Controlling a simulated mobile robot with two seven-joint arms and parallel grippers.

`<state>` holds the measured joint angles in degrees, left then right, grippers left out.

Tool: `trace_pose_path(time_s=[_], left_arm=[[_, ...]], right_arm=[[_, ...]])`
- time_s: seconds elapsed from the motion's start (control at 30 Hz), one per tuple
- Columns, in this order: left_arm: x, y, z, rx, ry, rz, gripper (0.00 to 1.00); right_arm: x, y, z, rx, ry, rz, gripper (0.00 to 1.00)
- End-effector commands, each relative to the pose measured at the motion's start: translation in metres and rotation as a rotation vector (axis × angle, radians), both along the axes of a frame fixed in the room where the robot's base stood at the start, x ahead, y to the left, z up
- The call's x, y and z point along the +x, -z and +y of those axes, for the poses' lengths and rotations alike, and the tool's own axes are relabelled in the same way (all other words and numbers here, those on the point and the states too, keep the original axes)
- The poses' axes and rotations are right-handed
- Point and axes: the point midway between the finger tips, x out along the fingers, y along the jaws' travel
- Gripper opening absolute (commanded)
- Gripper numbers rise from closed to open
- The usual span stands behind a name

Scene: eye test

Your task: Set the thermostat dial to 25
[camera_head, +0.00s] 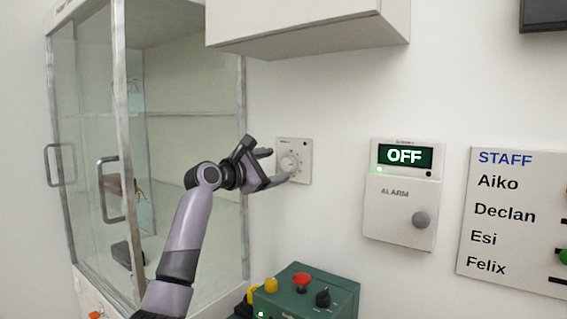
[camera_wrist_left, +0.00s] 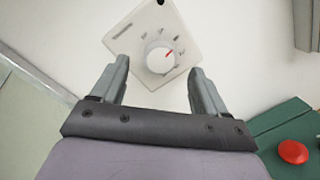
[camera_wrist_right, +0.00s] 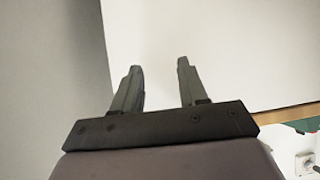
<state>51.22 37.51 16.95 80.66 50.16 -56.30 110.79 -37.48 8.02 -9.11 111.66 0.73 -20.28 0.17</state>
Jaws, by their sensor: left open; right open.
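The thermostat (camera_head: 306,163) is a small white square plate on the wall with a round white dial (camera_head: 290,161). My left gripper (camera_head: 279,166) is open right by the dial and partly covers the plate. In the left wrist view the dial (camera_wrist_left: 160,58) sits between the spread fingertips, with a gap visible on each side; contact cannot be told. A red mark on the dial points up and right there; the scale numbers are too small to read. My right gripper (camera_wrist_right: 159,65) is open and empty in its wrist view, outside the head view.
A glass-door cabinet (camera_head: 122,90) stands left, a wall cupboard (camera_head: 310,35) hangs above. An alarm panel (camera_head: 400,215) reading OFF and a staff board (camera_head: 510,240) are to the right. A green control box (camera_head: 340,300) with a red button stands below.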

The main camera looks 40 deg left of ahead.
Motion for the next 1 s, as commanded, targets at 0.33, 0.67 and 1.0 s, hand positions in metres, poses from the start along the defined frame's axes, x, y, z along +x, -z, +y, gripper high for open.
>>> trace_pose_path(time_s=[0.33, 0.67, 1.0], left_arm=[[0.033, 0.000, 0.000, 0.000, 0.000, 0.001, 0.74], [0.037, 0.001, -0.001, 0.001, 0.000, 0.001, 0.74], [0.037, 0.001, -0.001, 0.001, 0.000, 0.001, 0.18]], right_arm=[[0.001, -0.010, 0.000, 0.000, 0.000, -0.001, 0.43], [0.002, -0.011, 0.000, 0.000, -0.001, -0.005, 0.43], [0.002, -0.011, 0.000, 0.000, -0.001, -0.005, 0.43]])
